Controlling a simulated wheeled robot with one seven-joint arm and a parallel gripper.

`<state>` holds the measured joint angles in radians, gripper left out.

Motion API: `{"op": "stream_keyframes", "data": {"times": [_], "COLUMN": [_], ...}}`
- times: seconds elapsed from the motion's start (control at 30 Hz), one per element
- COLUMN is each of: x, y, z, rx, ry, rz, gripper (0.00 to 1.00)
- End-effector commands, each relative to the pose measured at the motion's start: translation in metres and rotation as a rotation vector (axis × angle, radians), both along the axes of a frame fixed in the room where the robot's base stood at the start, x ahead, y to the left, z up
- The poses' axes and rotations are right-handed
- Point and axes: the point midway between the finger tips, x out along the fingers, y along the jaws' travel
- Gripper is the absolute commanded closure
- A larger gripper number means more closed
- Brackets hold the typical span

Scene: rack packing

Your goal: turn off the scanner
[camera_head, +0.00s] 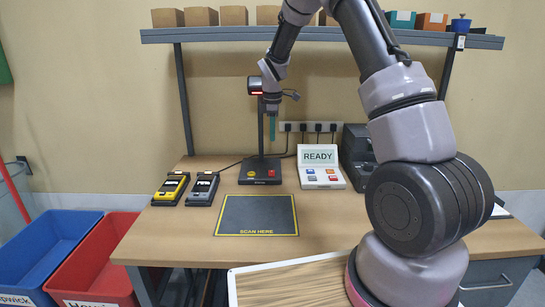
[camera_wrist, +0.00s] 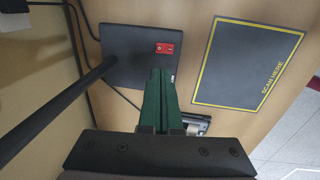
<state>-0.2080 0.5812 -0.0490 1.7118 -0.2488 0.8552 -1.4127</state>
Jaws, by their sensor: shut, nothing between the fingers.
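The scanner stands at the back of the table, with a dark base (camera_head: 260,164), a thin upright pole and a head (camera_head: 255,86) showing a red light. In the wrist view, its base (camera_wrist: 125,55) carries a red rocker switch (camera_wrist: 165,48). The switch also shows small and red on the base in the head view (camera_head: 271,173). My gripper (camera_head: 272,140) points down above the base, beside the pole, with its green fingers shut and empty. In the wrist view, the fingertips (camera_wrist: 160,72) appear just short of the switch. I cannot tell whether they touch anything.
A white box with a READY display (camera_head: 319,155) and coloured buttons stands to the right. Two handheld devices, yellow (camera_head: 171,188) and grey (camera_head: 202,188), lie left. The flat scan mat (camera_head: 257,214) is bare in front. A shelf (camera_head: 220,36) with boxes runs above.

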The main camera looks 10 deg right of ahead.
Motion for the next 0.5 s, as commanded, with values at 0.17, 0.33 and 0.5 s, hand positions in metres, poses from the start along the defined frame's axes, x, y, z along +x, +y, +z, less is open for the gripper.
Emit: {"op": "stream_keyframes", "data": {"times": [0.17,0.33,0.5], "x": [0.002,0.006,0.010], "y": [-0.001,-0.001,-0.002], "z": [-0.024,-0.061,-0.096], "rx": [-0.001,-0.001,-0.001], "ry": [0.004,0.005,0.004], "rz": [0.000,0.001,0.000], "gripper": [1.00,1.00,1.00]}}
